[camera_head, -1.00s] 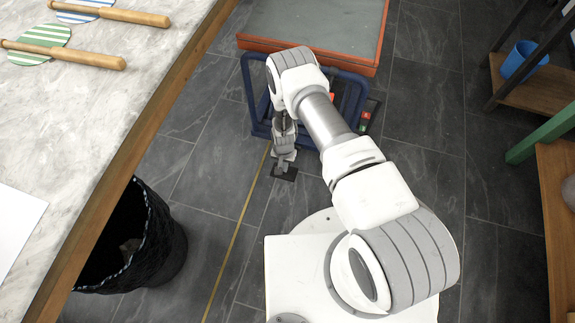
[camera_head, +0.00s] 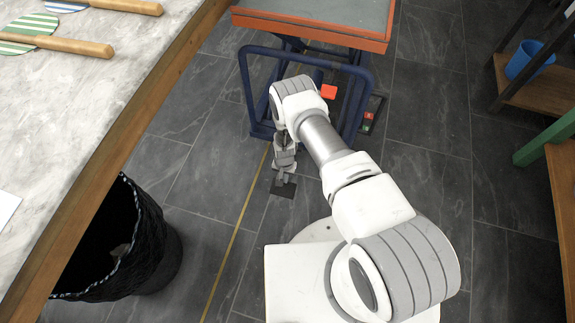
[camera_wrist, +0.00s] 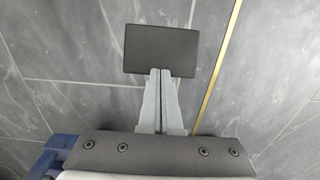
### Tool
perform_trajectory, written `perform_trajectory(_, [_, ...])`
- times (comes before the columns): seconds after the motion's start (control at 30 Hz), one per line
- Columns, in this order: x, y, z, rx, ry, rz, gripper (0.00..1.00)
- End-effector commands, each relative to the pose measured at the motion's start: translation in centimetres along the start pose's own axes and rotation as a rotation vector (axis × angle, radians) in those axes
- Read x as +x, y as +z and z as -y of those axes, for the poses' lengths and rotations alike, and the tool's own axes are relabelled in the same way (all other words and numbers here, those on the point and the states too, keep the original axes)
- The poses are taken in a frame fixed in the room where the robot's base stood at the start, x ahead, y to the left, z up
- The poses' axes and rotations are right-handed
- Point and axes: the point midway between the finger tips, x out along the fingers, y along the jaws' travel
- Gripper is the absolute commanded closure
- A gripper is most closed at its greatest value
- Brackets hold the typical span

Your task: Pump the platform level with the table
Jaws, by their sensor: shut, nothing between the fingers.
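The platform (camera_head: 310,30) is a grey top with an orange rim, at the top middle of the head view. It stands on dark crossed legs inside a blue tubular frame (camera_head: 372,80). The table (camera_head: 90,110), a pale marble top with a wooden edge, is at the left; I cannot judge the height difference from this angle. My gripper (camera_head: 284,180) is shut and empty, pointing down at a small black pedal-like plate (camera_head: 283,188) low at the frame's front. In the wrist view, the fingertips (camera_wrist: 164,72) overlap the near edge of this plate (camera_wrist: 160,45); contact is unclear.
A black woven bin (camera_head: 150,260) stands on the floor by the table. A red piece (camera_head: 329,91) shows under the platform. A wooden shelf with a blue cup (camera_head: 525,60) is at the right. A yellow line (camera_head: 238,225) crosses the tiled floor.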

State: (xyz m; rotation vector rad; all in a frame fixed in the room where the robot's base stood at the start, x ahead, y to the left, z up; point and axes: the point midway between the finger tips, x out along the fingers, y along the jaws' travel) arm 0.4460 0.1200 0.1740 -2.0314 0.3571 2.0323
Motion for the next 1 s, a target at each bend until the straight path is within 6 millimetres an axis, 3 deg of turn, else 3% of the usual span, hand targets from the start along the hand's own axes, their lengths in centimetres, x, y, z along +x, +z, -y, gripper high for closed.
perform_trajectory(0.8, [-10.6, 0.0, 0.0, 0.0, 0.0, 0.0, 1.0])
perform_trajectory(1.0, [-11.5, 0.0, 0.0, 0.0, 0.0, 0.0, 1.0])
